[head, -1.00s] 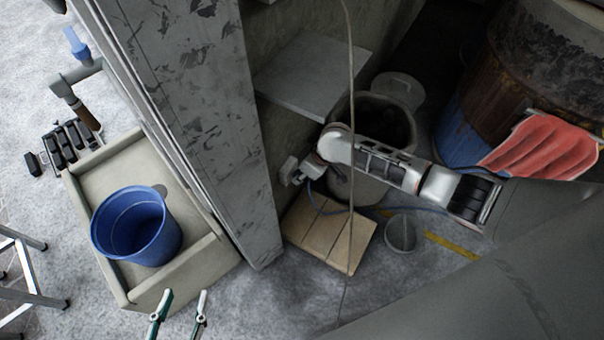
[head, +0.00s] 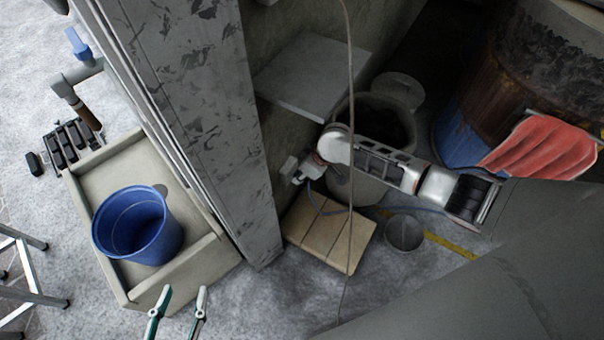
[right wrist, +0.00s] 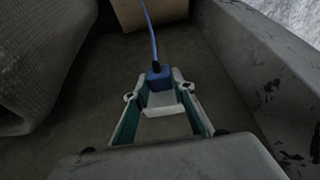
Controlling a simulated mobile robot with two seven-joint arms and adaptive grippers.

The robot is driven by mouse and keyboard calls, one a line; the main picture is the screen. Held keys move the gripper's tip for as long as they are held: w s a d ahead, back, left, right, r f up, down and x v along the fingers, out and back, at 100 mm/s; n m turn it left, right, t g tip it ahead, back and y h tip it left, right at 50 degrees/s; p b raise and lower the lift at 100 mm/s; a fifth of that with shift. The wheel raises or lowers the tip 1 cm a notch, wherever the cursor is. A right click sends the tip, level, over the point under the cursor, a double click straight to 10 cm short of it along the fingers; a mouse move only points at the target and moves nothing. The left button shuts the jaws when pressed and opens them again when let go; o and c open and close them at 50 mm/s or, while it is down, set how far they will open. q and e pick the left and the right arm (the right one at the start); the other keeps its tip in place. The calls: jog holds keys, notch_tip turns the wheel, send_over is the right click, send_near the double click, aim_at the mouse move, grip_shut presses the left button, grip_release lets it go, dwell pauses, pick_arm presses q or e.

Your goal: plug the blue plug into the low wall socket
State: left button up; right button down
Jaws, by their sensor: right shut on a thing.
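The blue plug (right wrist: 158,77) shows at the tips of my right gripper (right wrist: 156,92), which is shut on it. A blue cable (right wrist: 149,25) runs away from the plug toward the top of the right wrist view. In the head view my right gripper (head: 303,174) is low beside the pillar; the plug cannot be made out there. A small pale boxy shape (head: 289,165) shows right at its tips; I cannot tell whether it is the socket or part of the gripper. My left gripper (head: 185,291) is open and empty at the bottom, its fingers apart.
A grey pillar (head: 205,110) stands left of the right gripper. A grey shelf (head: 312,75) is above it and a wooden slatted board (head: 327,235) below. A blue bucket (head: 118,243) stands in a tray (head: 110,165). A rusty barrel (head: 520,75) is at right. A thin cord (head: 351,150) hangs across.

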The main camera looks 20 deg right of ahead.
jog(key=shift+w+a, duration=0.3)
dwell(0.5)
jog(key=c, duration=1.6)
grip_release()
jog(key=shift+v, duration=6)
jog(key=shift+w, duration=0.1)
